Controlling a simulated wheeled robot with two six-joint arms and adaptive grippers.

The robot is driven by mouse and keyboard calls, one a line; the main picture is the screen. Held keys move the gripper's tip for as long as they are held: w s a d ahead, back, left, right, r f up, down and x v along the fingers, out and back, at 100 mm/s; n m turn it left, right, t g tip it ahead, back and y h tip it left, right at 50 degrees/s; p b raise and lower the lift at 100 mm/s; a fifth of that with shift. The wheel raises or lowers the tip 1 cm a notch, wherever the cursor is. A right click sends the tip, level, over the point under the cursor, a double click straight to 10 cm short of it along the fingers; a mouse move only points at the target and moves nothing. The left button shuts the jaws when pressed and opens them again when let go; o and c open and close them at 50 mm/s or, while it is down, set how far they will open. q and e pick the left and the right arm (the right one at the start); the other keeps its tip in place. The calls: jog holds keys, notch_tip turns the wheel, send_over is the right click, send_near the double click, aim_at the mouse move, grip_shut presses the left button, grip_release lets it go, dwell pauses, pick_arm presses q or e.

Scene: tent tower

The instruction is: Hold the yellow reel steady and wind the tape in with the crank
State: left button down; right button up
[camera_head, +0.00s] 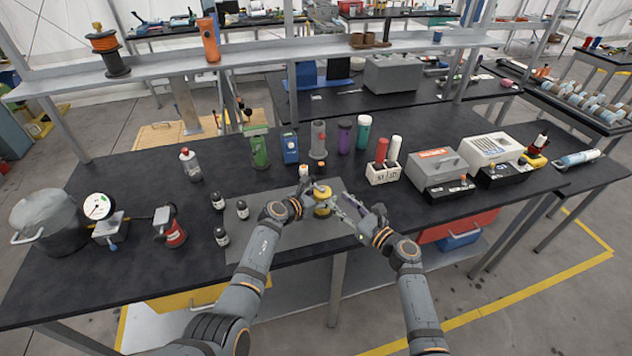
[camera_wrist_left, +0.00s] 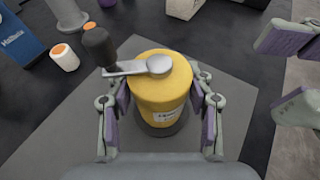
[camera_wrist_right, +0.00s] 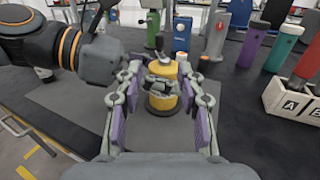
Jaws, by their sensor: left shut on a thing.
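The yellow reel (camera_wrist_left: 160,85) stands upright on a grey mat (camera_wrist_left: 60,125) and has a metal crank arm (camera_wrist_left: 140,67) with a black knob (camera_wrist_left: 98,42) on top. It also shows in the head view (camera_head: 322,198) and the right wrist view (camera_wrist_right: 162,100). My left gripper (camera_head: 308,200) is shut around the reel's body, one finger on each side; its fingers show in the left wrist view (camera_wrist_left: 161,115). My right gripper (camera_head: 345,208) is open and empty, just right of the reel. Its spread fingers frame the reel in the right wrist view (camera_wrist_right: 158,95) without touching it. The tape cannot be made out.
A white block with tubes (camera_head: 384,174) and a grey machine (camera_head: 436,168) stand to the right.

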aim_at(314, 180)
jog(key=x, duration=1.2)
jog(key=shift+c, duration=0.3)
grip_shut()
